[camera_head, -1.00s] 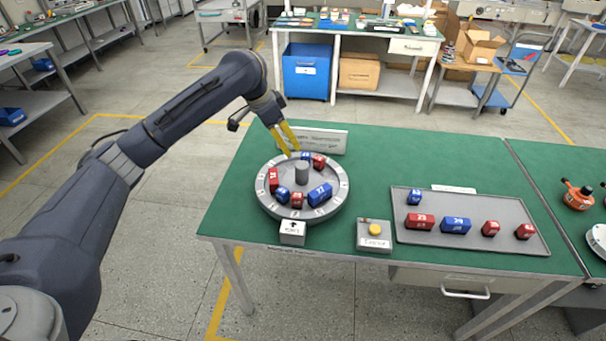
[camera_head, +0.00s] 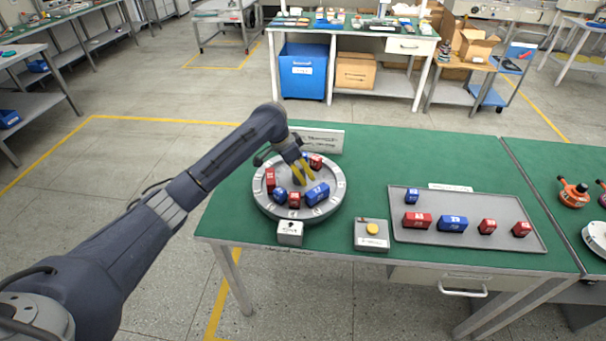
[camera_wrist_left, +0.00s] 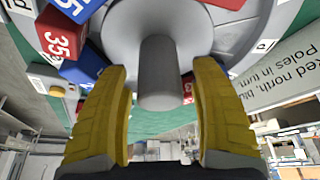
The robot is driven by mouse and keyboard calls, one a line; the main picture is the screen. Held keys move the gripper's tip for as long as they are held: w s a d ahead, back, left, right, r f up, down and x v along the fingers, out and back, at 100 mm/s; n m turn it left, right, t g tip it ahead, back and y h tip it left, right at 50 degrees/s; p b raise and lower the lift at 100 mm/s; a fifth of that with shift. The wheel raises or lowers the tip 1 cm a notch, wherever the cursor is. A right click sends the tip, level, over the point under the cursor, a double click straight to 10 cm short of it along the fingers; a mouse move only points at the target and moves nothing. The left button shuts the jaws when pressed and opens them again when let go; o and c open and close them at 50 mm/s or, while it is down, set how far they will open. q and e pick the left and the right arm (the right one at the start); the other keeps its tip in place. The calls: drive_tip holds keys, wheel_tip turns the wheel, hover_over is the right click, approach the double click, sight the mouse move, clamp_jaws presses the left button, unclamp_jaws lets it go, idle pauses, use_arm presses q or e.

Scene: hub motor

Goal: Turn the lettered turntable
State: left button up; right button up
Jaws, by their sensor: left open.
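The round grey turntable (camera_head: 331,203) lies on the green table, with lettered marks on its rim. Red blocks (camera_head: 270,180) and blue blocks (camera_head: 317,193) stand on it around a grey central post. My left gripper (camera_head: 304,173) is over the turntable's middle, with its yellow fingers apart. In the left wrist view, the grey post (camera_wrist_left: 158,75) stands between the open fingers (camera_wrist_left: 162,105); I cannot tell whether they touch it. My right gripper is not in view.
A grey tray (camera_head: 400,228) to the right holds several red and blue blocks. A box with a yellow button (camera_head: 372,230) and a small white-fronted box (camera_head: 290,233) stand along the front. A sign (camera_head: 322,140) stands behind the turntable. An orange part (camera_head: 573,193) sits at far right.

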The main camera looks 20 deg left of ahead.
use_arm(q)
drive_tip(key=shift+x, duration=1.15)
clamp_jaws()
